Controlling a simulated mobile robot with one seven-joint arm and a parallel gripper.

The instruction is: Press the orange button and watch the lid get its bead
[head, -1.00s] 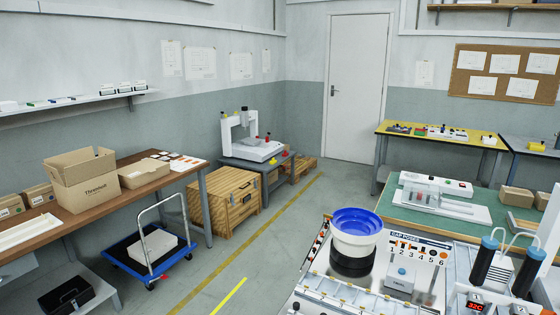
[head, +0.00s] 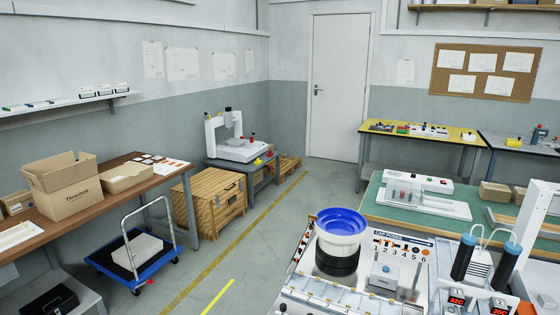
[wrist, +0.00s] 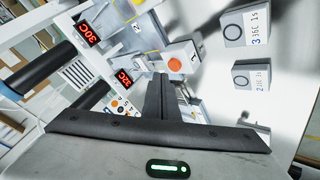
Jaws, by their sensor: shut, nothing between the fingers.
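The orange button (wrist: 175,64) is a round disc on the face of a small pale box (wrist: 183,57) in the wrist view. My gripper (wrist: 161,84) is shut and empty, its dark fingers pointing up the picture. The fingertips appear just below and left of the button; I cannot tell the gap in depth. In the head view my gripper does not show, and I cannot pick out the orange button there. I cannot make out a lid or bead in either view.
Two grey boxes with round marks (wrist: 238,27) (wrist: 252,75) are right of the button. Two red displays (wrist: 88,33) (wrist: 124,77) and dark cylinders are left. In the head view, a blue bowl feeder (head: 341,222) stands on the near bench; a white gantry machine (head: 236,148) stands far back.

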